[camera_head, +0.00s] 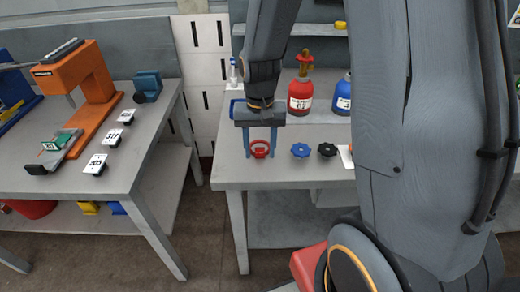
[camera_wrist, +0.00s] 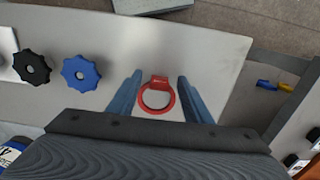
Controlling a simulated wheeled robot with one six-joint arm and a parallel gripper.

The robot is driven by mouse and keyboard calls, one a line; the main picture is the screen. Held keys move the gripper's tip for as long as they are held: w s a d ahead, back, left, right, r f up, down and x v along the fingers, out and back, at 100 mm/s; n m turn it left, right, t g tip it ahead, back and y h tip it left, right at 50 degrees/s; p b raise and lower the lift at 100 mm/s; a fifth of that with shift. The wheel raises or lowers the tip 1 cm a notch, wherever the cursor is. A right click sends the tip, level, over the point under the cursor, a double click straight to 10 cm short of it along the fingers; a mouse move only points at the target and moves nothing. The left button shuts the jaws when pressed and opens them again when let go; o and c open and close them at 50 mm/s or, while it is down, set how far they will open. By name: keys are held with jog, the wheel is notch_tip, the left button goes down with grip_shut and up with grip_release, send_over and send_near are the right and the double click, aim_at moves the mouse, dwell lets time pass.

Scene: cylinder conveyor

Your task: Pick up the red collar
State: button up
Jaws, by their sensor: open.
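The red collar (camera_head: 260,149) is a ring with a small tab, lying on the grey table near its front left corner. In the wrist view the collar (camera_wrist: 172,103) lies flat, with its tab pointing toward the top of the picture. My gripper (camera_head: 260,155) is above it, pointing down, with its blue fingers apart on either side of the ring. In the wrist view the gripper (camera_wrist: 158,98) shows a gap between each finger and the collar. I cannot tell exactly how high the fingertips are above the table.
A blue knob (camera_head: 300,150) and a black knob (camera_head: 327,150) lie right of the collar. A red bottle (camera_head: 300,97) and a blue bottle (camera_head: 342,96) stand behind. Another table (camera_head: 130,150) with an orange machine (camera_head: 92,85) stands left, across a floor gap.

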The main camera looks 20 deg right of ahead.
jog(key=shift+f, duration=0.25)
jog(key=shift+c, duration=0.4)
jog(key=c, duration=1)
jog(key=shift+c, duration=0.3)
jog(key=shift+r, duration=0.15)
